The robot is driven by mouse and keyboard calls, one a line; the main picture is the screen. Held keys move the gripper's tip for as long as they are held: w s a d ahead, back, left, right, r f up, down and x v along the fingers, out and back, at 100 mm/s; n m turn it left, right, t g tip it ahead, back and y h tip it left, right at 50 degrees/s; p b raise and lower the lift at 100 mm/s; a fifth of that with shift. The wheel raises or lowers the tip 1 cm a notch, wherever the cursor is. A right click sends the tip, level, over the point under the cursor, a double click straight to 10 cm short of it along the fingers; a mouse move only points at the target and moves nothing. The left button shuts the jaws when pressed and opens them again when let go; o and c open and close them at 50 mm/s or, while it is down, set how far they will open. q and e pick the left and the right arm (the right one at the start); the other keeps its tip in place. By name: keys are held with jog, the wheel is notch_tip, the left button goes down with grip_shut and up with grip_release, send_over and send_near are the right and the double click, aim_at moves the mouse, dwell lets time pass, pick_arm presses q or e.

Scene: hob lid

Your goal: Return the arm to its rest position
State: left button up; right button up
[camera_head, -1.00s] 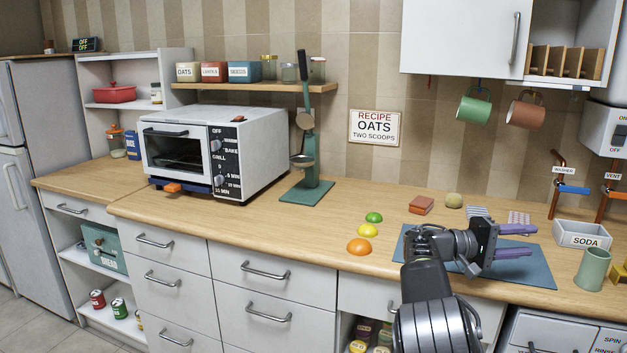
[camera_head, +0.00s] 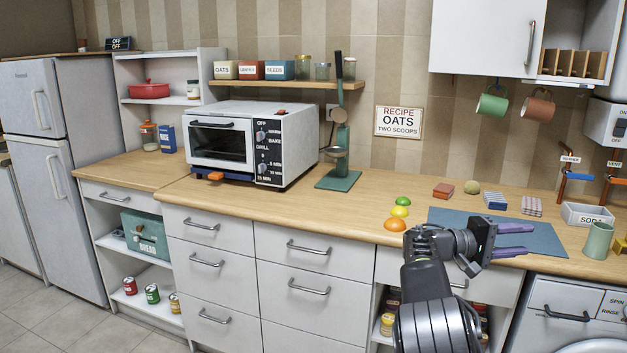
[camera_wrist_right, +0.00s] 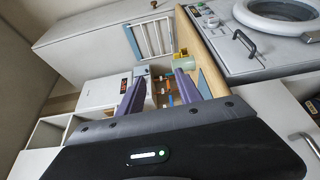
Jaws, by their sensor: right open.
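My right gripper (camera_head: 512,240) is open and empty, with two purple fingers pointing right. In the head view it shows in front of the blue mat (camera_head: 545,236) on the wooden counter. In the right wrist view its fingers (camera_wrist_right: 158,92) are spread apart with nothing held between them. My right arm comes up from the bottom of the head view. My left gripper does not show in either view.
A washing machine (camera_head: 565,310) stands at lower right. Floor is clear at lower left.

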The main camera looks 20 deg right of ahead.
jog(key=w+a+f+n+t+y, duration=0.2)
jog(key=w+f+t+y, duration=0.1)
jog(key=f, duration=0.8)
jog(key=w+a+f+n+t+y, duration=0.2)
jog(key=w+f+y, duration=0.1)
jog(key=f, duration=0.7)
jog(key=s+a+f+n+t+y+p, duration=0.15)
jog(key=a+f+y, duration=0.55)
jog(key=a+f, duration=1.35)
jog(key=s+a+f+m+y+p, duration=0.1)
jog(key=s+a+f+y, duration=0.3)
jog(key=a, duration=0.6)
jog(key=s+a+f+m+y+p, duration=0.1)
jog(key=s+a+f, duration=0.4)
jog(key=a, duration=0.5)
jog(key=s+a+r+m+y+p, duration=0.1)
jog(key=s+a+r, duration=0.1)
jog(key=s+a, duration=0.6)
jog(key=s+a+r+m+g+y+p, duration=0.1)
jog(key=s+a+r+y+p, duration=0.1)
jog(key=s+a, duration=0.6)
jog(key=s+r, duration=0.1)
jog(key=s, duration=0.2)
jog(key=shift+s+y, duration=0.2)
jog(key=shift+y, duration=0.1)
